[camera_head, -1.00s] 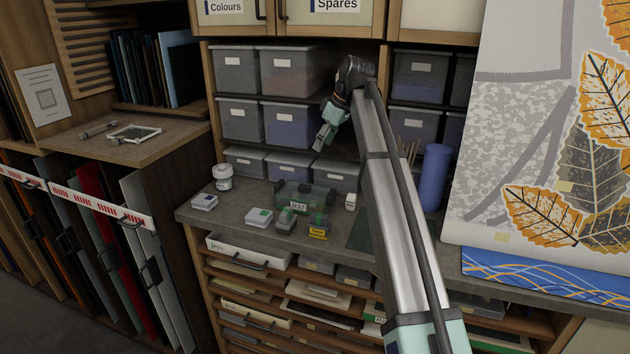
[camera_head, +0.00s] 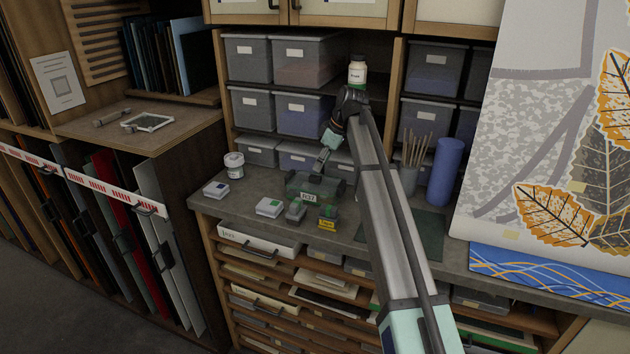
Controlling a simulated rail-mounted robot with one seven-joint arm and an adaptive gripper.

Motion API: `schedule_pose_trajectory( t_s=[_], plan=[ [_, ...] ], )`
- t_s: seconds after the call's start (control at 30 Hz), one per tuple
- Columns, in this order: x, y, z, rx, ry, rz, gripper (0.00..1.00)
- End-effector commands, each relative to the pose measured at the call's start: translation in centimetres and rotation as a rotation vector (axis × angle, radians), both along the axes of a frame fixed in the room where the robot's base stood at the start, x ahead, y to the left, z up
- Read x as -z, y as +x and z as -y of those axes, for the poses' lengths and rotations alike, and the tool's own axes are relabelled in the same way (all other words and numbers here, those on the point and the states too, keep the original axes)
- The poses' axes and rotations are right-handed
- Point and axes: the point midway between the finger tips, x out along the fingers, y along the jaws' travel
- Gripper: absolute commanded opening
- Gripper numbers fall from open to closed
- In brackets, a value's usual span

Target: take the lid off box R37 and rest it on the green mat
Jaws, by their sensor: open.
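Box R37 (camera_head: 306,197), a dark green, see-through box with a white label on its front, stands on the grey worktop. Its lid (camera_head: 322,184) is on it. My gripper (camera_head: 319,167) is open and empty, pointing down just above the back part of the lid. I cannot tell whether the fingertips touch the lid.
A white jar (camera_head: 234,165) is at left. A brush pot (camera_head: 408,178) and blue roll (camera_head: 445,172) stand behind the mat. Storage bins (camera_head: 299,115) fill the shelves behind.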

Motion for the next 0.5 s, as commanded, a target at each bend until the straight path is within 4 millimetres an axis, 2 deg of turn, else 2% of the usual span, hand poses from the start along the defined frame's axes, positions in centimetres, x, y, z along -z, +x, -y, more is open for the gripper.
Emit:
schedule_pose_trajectory(
  t_s=[0.33,0.5],
  plan=[
    [1.6,0.3,-0.6,0.0,0.0,-0.001,0.52],
    [3.4,0.7,-1.1,-0.001,0.0,-0.002,0.52]
  ],
)
